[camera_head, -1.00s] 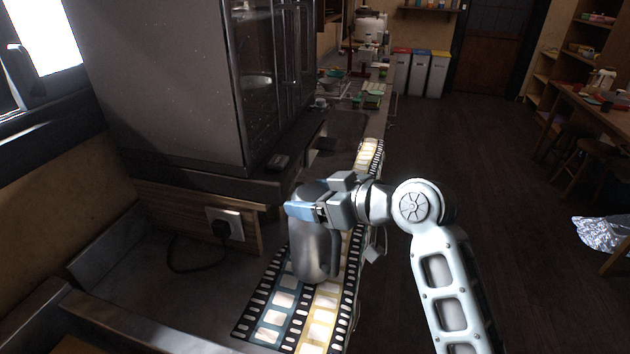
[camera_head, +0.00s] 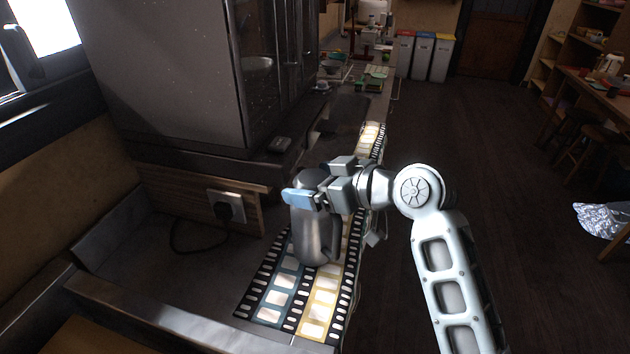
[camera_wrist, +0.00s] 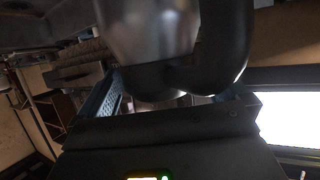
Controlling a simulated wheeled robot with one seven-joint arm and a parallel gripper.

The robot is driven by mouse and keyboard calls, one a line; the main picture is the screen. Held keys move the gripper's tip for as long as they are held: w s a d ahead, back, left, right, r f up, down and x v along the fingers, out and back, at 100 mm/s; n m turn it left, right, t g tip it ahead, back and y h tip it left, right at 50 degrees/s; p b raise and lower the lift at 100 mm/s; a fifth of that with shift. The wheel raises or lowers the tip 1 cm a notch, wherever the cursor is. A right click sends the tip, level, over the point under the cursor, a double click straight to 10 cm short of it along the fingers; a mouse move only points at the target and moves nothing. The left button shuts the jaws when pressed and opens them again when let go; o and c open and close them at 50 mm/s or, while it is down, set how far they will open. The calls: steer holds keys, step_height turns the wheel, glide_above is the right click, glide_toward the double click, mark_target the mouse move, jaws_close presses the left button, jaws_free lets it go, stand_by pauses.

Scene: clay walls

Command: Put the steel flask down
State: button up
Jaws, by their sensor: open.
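The steel flask (camera_head: 314,236) is a grey metal vessel with a dark handle on its right. It stands upright on a film-strip patterned mat (camera_head: 262,311) on the counter. My gripper (camera_head: 319,194) is at the flask's upper part, with its jaws open on either side of it. A light blue finger pad shows at the front left. In the wrist view the flask (camera_wrist: 147,35) fills the upper middle, with its handle to the right, close in front of the gripper. Whether either finger still touches the flask cannot be told.
A tall grey cabinet (camera_head: 170,75) stands behind left, above a wooden panel with a wall socket (camera_head: 228,207). A metal-edged ledge (camera_head: 190,325) runs along the front left. Small items and a cup (camera_head: 322,86) lie farther back. The floor right of the counter is open.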

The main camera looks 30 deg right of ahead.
steer(key=b+v, duration=0.1)
steer(key=v, duration=1.1)
